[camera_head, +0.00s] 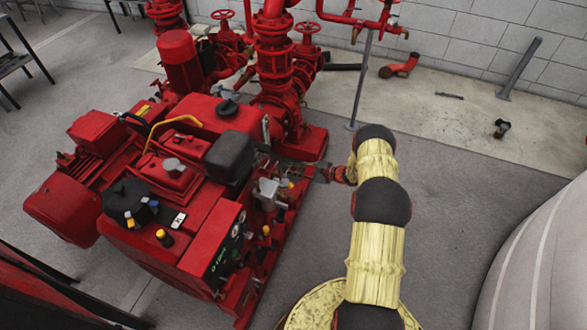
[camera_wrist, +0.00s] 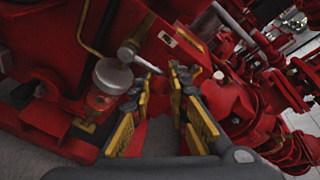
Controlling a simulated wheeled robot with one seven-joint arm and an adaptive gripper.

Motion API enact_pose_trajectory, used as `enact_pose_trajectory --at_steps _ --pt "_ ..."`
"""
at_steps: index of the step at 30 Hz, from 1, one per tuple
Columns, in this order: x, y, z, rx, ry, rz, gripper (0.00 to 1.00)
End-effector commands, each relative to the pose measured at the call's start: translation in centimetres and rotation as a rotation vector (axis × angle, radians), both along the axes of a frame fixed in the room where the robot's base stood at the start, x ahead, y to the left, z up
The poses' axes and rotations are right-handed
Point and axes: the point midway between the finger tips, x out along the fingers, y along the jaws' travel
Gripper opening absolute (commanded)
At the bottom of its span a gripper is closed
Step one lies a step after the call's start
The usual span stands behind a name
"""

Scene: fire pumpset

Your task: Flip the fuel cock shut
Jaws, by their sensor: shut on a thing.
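The fuel cock shows in the wrist view as a short pale metal lever (camera_wrist: 141,61) beside a grey metal cap with a clear bowl (camera_wrist: 112,76) under it. The lever slants down to the right, and its tip reaches between my fingertips. The exact contact is dark and hard to see. In the head view my gripper (camera_head: 318,172) is small, at the right side of the red engine (camera_head: 190,180); the lever cannot be made out there.
Red pipes and valves (camera_head: 275,65) stand behind the engine, and red flanged pipework (camera_wrist: 240,110) fills the right of the wrist view. A thin grey post (camera_head: 362,80) stands behind my arm. Floor right of my arm is clear up to a large pale rounded body (camera_head: 540,260).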

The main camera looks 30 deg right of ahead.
Motion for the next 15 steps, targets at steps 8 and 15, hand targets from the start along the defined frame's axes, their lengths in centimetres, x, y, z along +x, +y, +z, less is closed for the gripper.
enact_pose_trajectory --at_steps 8,15 --pt "0.05 -0.10 -0.33 0.059 0.045 -0.001 0.00" --pt "0.03 -0.07 -0.41 0.069 0.053 -0.001 0.00"
